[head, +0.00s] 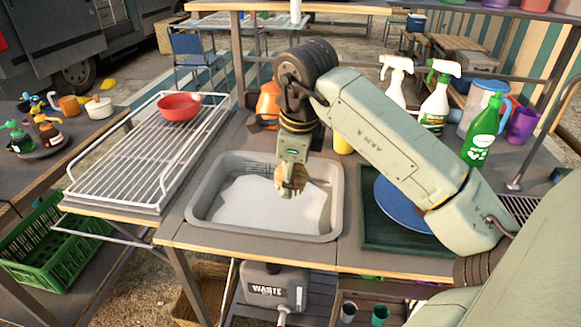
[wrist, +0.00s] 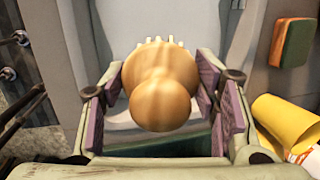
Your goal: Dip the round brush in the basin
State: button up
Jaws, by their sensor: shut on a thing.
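The round brush (head: 291,174) has a wooden body and hangs in my gripper (head: 290,188) over the grey basin (head: 196,203). In the wrist view the brush's knobbed wooden head (wrist: 162,92) sits between the purple finger pads, with a few pale bristles showing past its far edge. My gripper is shut on the brush. The basin holds pale greyish water (head: 245,205). The brush appears above the water toward the basin's back right; I cannot tell whether its bristles touch the surface.
A white wire rack (head: 130,165) with a red bowl (head: 179,106) stands left of the basin. A blue plate (head: 390,205) lies in a dark green tray (head: 372,240) on the right. Spray bottles (head: 436,105) and a green bottle (head: 483,130) stand behind. A sponge (wrist: 292,45) lies beside the basin.

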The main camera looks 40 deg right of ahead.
jog(key=b+x, duration=0.1)
jog(key=x, duration=0.1)
jog(key=s+b+x, duration=0.1)
jog(key=x, duration=0.1)
jog(key=shift+a+f, duration=0.1)
jog(key=shift+a, duration=0.05)
jog(key=b+x, duration=0.2)
jog(key=s+b+x, duration=0.1)
jog(key=b+x, duration=0.3)
jog(key=shift+s+a+f, duration=0.1)
jog(key=shift+a+f, duration=0.15)
dwell(0.9)
jog(key=shift+w+d+r+p+v, duration=0.15)
jog(key=shift+w+p+v, duration=0.3)
jog(key=shift+p+v, duration=1.1)
jog(key=shift+w+d+r+p+v, duration=0.15)
jog(key=shift+w+p+v, duration=0.35)
jog(key=shift+v, duration=2)
jog(key=shift+w+d+r+p+v, duration=0.15)
jog(key=shift+w+p+v, duration=0.25)
jog(key=shift+p+v, duration=1.15)
jog(key=shift+s+r+b, duration=0.1)
jog(key=shift+r+b, duration=0.25)
jog(key=shift+b, duration=0.1)
